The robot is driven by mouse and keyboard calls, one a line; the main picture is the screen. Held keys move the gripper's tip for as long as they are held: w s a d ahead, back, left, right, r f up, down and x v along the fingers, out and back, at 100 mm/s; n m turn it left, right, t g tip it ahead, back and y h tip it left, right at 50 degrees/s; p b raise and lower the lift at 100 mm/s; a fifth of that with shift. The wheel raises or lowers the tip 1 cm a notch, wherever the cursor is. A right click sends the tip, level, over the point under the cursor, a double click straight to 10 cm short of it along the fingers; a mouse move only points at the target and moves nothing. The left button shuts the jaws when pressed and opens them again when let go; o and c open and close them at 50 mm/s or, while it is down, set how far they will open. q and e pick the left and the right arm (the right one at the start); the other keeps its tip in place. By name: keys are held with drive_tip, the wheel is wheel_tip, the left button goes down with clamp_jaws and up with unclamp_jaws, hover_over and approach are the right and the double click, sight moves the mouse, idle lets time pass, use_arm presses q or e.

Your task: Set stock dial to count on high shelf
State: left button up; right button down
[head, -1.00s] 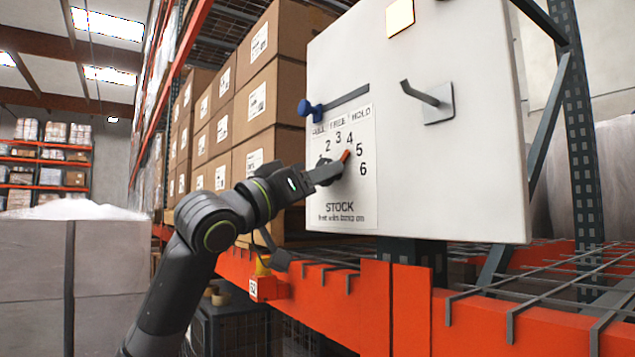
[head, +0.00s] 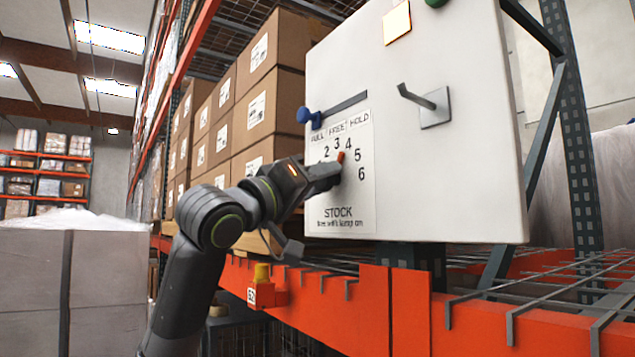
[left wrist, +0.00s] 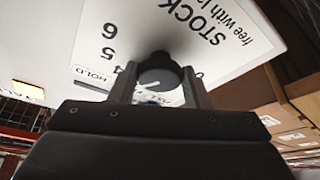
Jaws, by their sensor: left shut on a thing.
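The stock dial sits on a white panel (head: 470,180) on the high shelf. A printed card (head: 350,212) reads STOCK, with figures up to 6 in an arc. The dial's orange pointer tip (head: 341,156) stands near the 4, by the 3; its exact aim is hard to tell. My left gripper (head: 326,179) is at the dial and hides most of it in the head view. In the left wrist view the round dark dial knob (left wrist: 158,76) sits between the two fingers, which are shut on it. My right gripper is out of view.
A blue knob (head: 308,116) stands at the slot above FULL, FREE, HOLD. A lit lamp (head: 397,22) is above. Cartons (head: 262,110) stack behind left; an orange beam (head: 335,301) runs below.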

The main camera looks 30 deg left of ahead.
use_arm(q)
drive_tip(key=o, duration=1)
drive_tip(key=shift+c, duration=0.2)
drive_tip(key=shift+s+a+f+b, duration=0.15)
drive_tip(key=shift+s+f+b, duration=0.15)
drive_tip(key=shift+s+b, duration=0.2)
drive_tip(key=b+v, duration=0.9)
drive_tip(key=v, duration=0.7)
drive_tip(key=shift+s, duration=0.2)
